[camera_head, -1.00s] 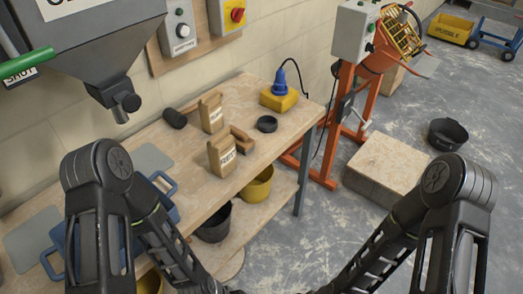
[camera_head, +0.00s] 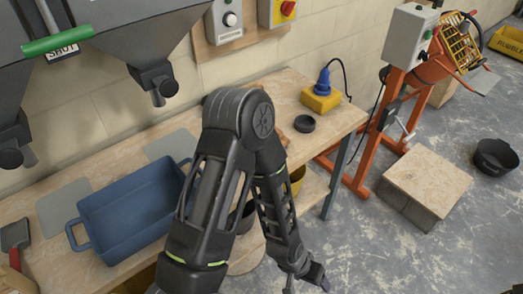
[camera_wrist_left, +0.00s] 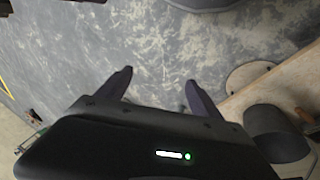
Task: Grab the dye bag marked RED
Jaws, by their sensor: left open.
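No dye bag marked RED can be made out in the current views; my left arm covers the part of the bench where paper bags stood earlier. My left gripper (camera_head: 310,277) hangs low at the lower middle of the head view, over the floor in front of the bench. In the left wrist view its two fingers (camera_wrist_left: 157,92) are apart with bare floor between them, and it holds nothing. My right gripper is not in view.
A blue tub (camera_head: 125,215) sits on the wooden bench at left. A black ring (camera_head: 304,123) and a yellow block with a blue plug (camera_head: 320,101) are at the bench's right end. An orange machine (camera_head: 395,110), a low slab (camera_head: 428,180) and a black bucket (camera_head: 495,157) stand right. Grey hoppers hang above.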

